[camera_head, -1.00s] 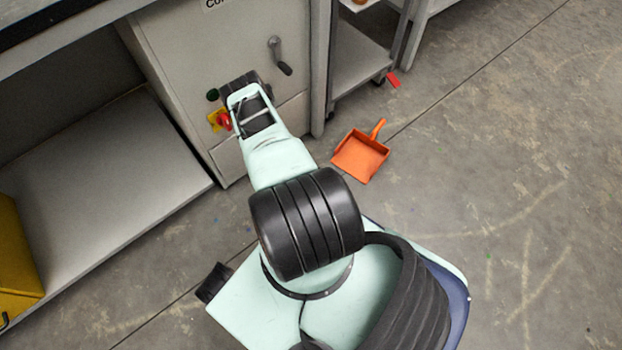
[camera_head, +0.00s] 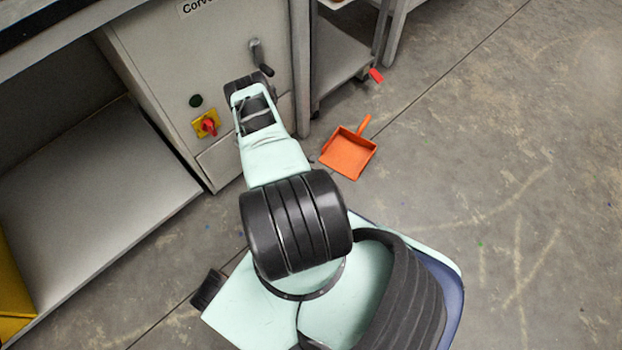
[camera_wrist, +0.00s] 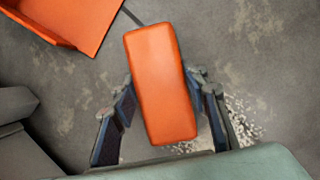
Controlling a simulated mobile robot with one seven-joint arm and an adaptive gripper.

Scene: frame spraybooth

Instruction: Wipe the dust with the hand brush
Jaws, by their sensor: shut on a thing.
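The hand brush (camera_wrist: 162,85) shows in the wrist view as an orange block, tilted a little, between the two fingers of my gripper (camera_wrist: 165,105). The fingers are shut on its sides. Pale speckled dust (camera_wrist: 240,118) lies on the floor beside and below the brush, mostly near the right finger; part of it is hidden behind the brush and fingers. In the head view my arm reaches toward the cabinet, and its links hide the gripper, the brush and the dust.
An orange dustpan (camera_head: 348,155) lies on the floor right of my arm; its edge also shows in the wrist view (camera_wrist: 85,25). A grey cabinet (camera_head: 180,60) with a red-and-yellow switch (camera_head: 206,124) stands ahead. A small red thing (camera_head: 376,75) lies near the trolley (camera_head: 338,58). Floor to the right is clear.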

